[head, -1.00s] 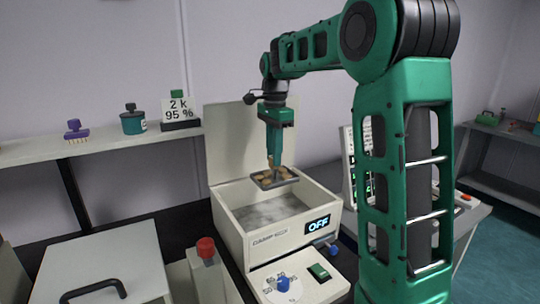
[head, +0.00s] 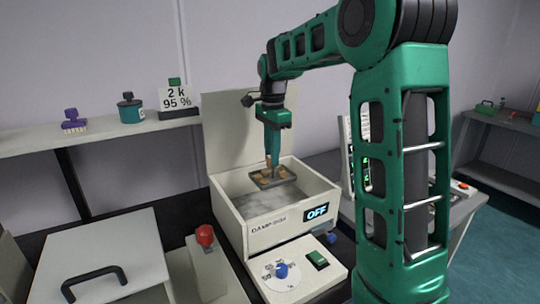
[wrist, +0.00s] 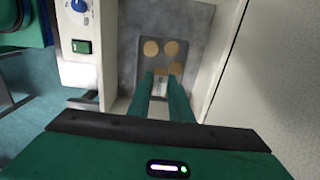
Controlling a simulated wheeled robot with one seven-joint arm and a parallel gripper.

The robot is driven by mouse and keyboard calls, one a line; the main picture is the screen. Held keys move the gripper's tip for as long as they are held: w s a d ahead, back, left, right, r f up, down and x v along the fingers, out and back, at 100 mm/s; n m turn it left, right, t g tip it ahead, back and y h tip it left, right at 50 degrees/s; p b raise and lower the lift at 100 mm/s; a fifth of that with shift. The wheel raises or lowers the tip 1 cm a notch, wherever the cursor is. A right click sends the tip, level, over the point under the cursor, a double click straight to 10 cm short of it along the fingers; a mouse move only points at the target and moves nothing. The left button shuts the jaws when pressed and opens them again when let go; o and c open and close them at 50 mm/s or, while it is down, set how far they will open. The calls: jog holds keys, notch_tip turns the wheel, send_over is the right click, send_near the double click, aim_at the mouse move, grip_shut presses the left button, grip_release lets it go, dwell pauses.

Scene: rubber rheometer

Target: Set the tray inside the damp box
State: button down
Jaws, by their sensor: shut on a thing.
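The damp box (head: 246,237) is a cream box with its lid (head: 238,132) standing open at the back and a display reading OFF. The tray (head: 262,185) is a small dark tray carrying several round tan pieces. It also shows in the wrist view (wrist: 161,52), over the grey inside of the box. My gripper (head: 271,162) points down and is shut on the tray. The tray hangs within the box opening, near the rim. I cannot tell whether it touches the floor of the box.
A blue dial (head: 281,270) and a green switch (head: 317,259) sit on the front panel. A red knob (head: 205,236) stands to the left, beside a lidded case with a black handle (head: 94,280). A shelf (head: 90,136) behind holds a sign reading 2 k 95 %.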

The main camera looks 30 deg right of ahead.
aim_at(272, 174)
jog(key=shift+f, duration=0.1)
dwell(0.3)
jog(key=shift+f, duration=5.85)
jog(key=c, duration=1.5)
grip_release()
jog(key=shift+c, duration=0.2)
jog(key=shift+r, duration=3)
